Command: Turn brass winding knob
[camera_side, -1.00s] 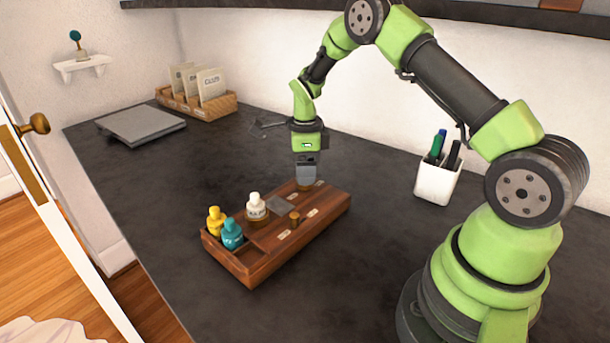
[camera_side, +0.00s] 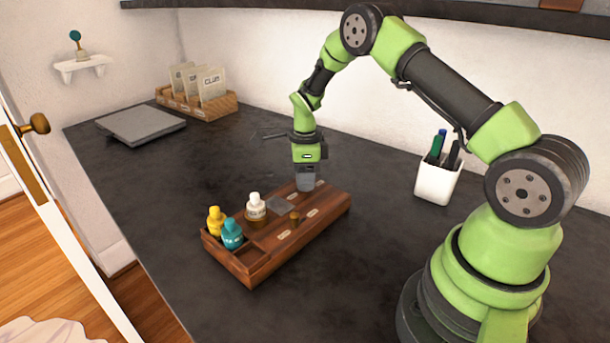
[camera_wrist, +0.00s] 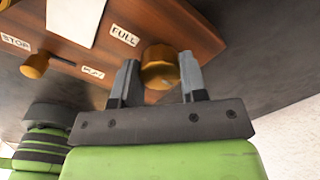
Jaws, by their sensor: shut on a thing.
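A brass winding knob (camera_wrist: 160,68) stands at the edge of a wooden box (camera_wrist: 195,30), beside a label reading FULL (camera_wrist: 124,35). My gripper (camera_wrist: 158,78) has its two grey fingers on either side of this knob, closed on it. In the side view my gripper (camera_side: 305,186) points down at the far right end of the wooden box (camera_side: 262,272), and the knob is hidden behind the fingers. A second, smaller knob (camera_side: 294,218) stands nearer the middle; in the wrist view it sits between the STOP and PLAY labels.
A white pen cup (camera_side: 436,185) is to the right. A card holder (camera_side: 197,104) and grey flat slab (camera_side: 141,125) lie far left. The dark counter around the box is clear.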

